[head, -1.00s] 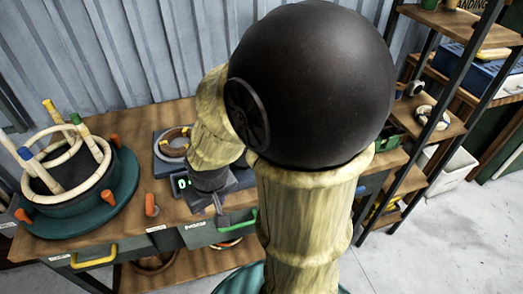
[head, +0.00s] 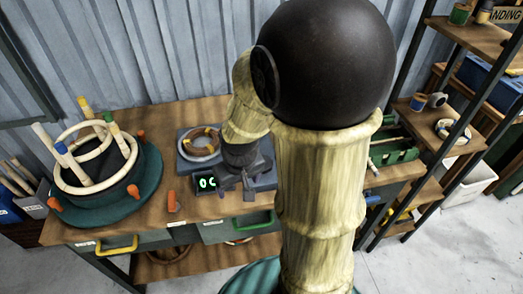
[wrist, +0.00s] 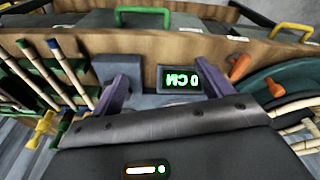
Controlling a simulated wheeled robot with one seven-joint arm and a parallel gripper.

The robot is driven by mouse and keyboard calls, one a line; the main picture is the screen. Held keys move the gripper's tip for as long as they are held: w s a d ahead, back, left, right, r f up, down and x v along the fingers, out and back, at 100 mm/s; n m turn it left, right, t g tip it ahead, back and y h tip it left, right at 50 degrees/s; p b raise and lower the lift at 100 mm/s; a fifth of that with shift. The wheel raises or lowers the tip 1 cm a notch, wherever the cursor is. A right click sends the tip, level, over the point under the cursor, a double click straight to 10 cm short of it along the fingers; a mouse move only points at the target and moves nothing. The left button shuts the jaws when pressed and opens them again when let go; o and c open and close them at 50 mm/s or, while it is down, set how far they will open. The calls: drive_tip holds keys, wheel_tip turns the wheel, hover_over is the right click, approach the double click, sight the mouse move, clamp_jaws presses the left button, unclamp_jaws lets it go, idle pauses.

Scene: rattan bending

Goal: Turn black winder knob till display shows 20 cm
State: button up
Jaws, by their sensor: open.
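The winder stands on the wooden bench, with a ring-shaped coil (head: 200,143) on its grey base. Its small black display (head: 206,183) has green digits, partly cut off by my gripper in the head view. In the wrist view the display (wrist: 181,79) is turned over and reads 0 CM. My gripper (head: 238,188) is over the winder, beside the display. Its two purple fingers (wrist: 167,75) are apart in the wrist view, with no object visible between them. The black knob cannot be made out; my gripper and wrist cover that area.
A round green bending jig (head: 105,195) with pale rings, posts and orange clamps stands at the left. An orange clamp (head: 172,202) is close to the display. A green rack (head: 395,150) holds sticks at the right. Drawers with a yellow handle (head: 117,246) and green handle (head: 237,229) face me.

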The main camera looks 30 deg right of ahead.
drive_tip(key=w+d+r+n+g+p, duration=0.1)
drive_tip(key=w+d+r+g+p, duration=0.1)
drive_tip(key=w+d+r+p, duration=0.8)
drive_tip(key=d+p, duration=0.2)
drive_tip(key=p, duration=0.6)
drive_tip(key=shift+w+r, duration=0.15)
wheel_tip(320, 180, down, 17)
drive_tip(key=p, duration=0.5)
drive_tip(key=shift+f, duration=0.2)
drive_tip(key=c, duration=1)
